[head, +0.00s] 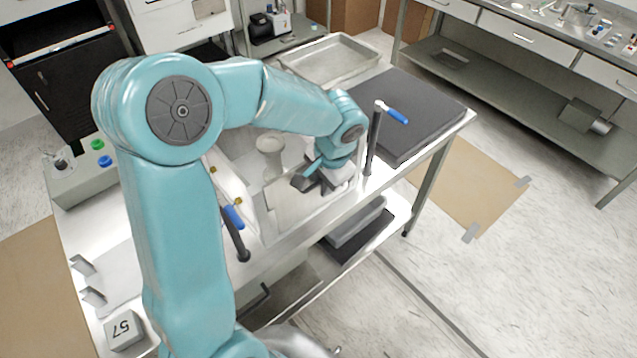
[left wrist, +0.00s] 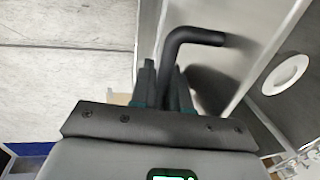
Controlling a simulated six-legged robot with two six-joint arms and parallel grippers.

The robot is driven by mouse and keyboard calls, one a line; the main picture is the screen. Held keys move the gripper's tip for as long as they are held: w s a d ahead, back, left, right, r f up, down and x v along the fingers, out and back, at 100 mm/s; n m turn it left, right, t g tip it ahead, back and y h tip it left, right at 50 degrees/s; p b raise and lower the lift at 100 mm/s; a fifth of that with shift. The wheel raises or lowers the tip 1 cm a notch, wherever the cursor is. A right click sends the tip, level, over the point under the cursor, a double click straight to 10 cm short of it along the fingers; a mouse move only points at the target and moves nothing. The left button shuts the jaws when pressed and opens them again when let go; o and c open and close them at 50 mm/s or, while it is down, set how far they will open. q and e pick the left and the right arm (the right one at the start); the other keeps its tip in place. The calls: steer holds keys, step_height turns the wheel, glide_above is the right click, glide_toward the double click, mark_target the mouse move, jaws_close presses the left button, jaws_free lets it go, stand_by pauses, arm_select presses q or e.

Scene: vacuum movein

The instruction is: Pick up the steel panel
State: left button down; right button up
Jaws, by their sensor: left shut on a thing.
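The steel panel (head: 295,208) stands upright at the front of the box-like chamber on the cart, with my left gripper (head: 306,180) at its upper part. In the left wrist view, my left gripper (left wrist: 165,90) is shut on a black bent handle (left wrist: 190,38). A pale metal surface (left wrist: 232,22), which looks like the panel, lies beside the handle. The grip itself is partly hidden by my arm in the head view. My right gripper is in neither view.
A black lever with a blue end (head: 232,218) is left of the panel, and a black post (head: 374,142) stands to its right. A dark mat (head: 425,105) and metal tray (head: 330,60) lie behind.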

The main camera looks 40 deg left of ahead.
arm_select(q)
steer(key=shift+w+r, duration=0.15)
steer(key=shift+r, duration=0.45)
step_height(320, 180, up, 27)
steer(key=p, duration=0.2)
steer(key=shift+f, duration=0.2)
